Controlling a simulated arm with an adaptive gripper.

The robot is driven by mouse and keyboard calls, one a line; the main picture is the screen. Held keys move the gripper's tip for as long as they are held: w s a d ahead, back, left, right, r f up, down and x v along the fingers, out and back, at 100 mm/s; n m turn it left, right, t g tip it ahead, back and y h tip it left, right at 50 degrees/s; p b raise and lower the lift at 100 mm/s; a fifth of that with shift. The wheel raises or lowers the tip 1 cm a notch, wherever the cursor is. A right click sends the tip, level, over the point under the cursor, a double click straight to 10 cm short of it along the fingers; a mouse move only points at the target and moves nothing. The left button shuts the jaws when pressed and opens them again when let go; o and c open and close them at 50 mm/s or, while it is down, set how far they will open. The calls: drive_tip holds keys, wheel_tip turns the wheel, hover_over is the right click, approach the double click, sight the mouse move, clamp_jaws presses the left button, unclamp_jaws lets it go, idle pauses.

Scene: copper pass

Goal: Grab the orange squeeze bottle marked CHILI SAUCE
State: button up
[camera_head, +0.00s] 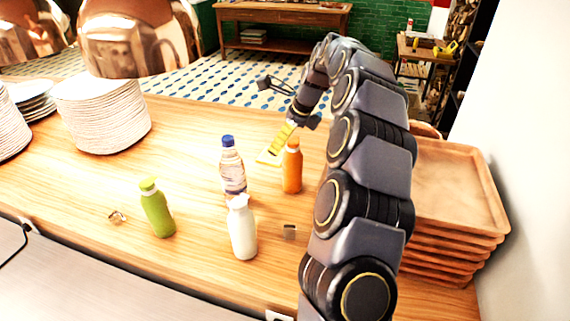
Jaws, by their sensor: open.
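The orange squeeze bottle (292,170) stands upright on the wooden counter, right of the water bottle and just left of my arm. Its marking is too small to read. My gripper (275,148), with yellow ribbed fingers, points down to the left just behind and left of the orange bottle's top. It is open and holds nothing that I can see. The finger nearest the bottle appears to overlap it closely in the picture; I cannot tell whether they touch.
A clear water bottle with a blue cap (232,172), a white bottle (242,230) and a green bottle (157,210) stand nearby. Stacked trays (455,185) lie at right, plates (102,115) at left under copper lamps (135,35).

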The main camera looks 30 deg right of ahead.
sight(297, 148)
drive_tip(key=d+m, duration=0.1)
drive_tip(key=d+f+m, duration=0.1)
drive_tip(key=d, duration=0.2)
drive_tip(key=shift+w+f+m+h, duration=0.3)
drive_tip(key=shift+w+m, duration=0.1)
drive_tip(key=shift+w+d+f, duration=0.1)
drive_tip(key=shift+w+f, duration=0.1)
drive_tip(key=shift+f, duration=0.4)
drive_tip(key=shift+w+d+f, duration=0.1)
drive_tip(key=shift+w+f, duration=0.1)
drive_tip(key=shift+f, duration=0.35)
drive_tip(key=x, duration=0.5)
drive_tip(key=shift+w+f, duration=0.2)
drive_tip(key=c, duration=1.2)
